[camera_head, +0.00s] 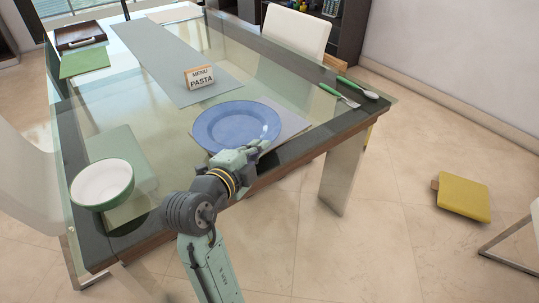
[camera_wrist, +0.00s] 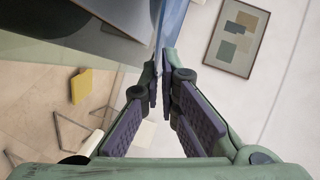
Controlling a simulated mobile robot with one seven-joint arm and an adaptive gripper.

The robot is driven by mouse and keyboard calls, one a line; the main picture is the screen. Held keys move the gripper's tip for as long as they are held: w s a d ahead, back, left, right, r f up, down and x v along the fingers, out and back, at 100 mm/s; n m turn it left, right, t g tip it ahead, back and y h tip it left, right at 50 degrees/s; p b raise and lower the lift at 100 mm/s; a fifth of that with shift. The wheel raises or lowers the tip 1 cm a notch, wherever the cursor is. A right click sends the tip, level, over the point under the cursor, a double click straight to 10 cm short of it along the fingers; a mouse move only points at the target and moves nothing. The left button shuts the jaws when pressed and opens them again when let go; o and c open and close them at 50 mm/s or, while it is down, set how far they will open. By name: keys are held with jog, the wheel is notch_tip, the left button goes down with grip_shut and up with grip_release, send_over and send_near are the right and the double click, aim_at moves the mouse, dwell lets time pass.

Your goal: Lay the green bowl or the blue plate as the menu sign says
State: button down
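The blue plate (camera_head: 237,124) is at the table's near edge, over part of a pale placemat (camera_head: 290,128); I cannot tell if it touches the mat. My gripper (camera_head: 258,147) is at the plate's near rim. In the wrist view, the fingers (camera_wrist: 160,75) are close together with the blue rim (camera_wrist: 174,25) between their tips. The green bowl (camera_head: 102,184), white inside, stands upright at the table's near left corner, apart from my gripper. The menu sign (camera_head: 200,77) stands on the grey runner and reads "MENU PASTA".
A fork (camera_head: 340,95) and a spoon (camera_head: 358,88) with green handles lie at the table's right corner. A green mat (camera_head: 85,62) and a brown tray (camera_head: 80,36) are at the far left. White chairs flank the table. A yellow object (camera_head: 463,198) is on the floor at right.

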aim_at(272, 129)
jog(key=p+x, duration=0.1)
jog(key=x, duration=0.1)
jog(key=r+p+x, duration=0.1)
jog(key=x, duration=0.4)
jog(key=shift+w+a+r+p, duration=0.1)
jog(key=shift+w+a+p, duration=0.05)
jog(key=shift+w+p, duration=0.25)
jog(key=shift+w, duration=0.25)
notch_tip(272, 129, down, 4)
jog(key=shift+r+p, duration=0.15)
jog(key=shift+p, duration=0.4)
jog(key=c, duration=2.3)
grip_release()
jog(key=shift+o, duration=1.1)
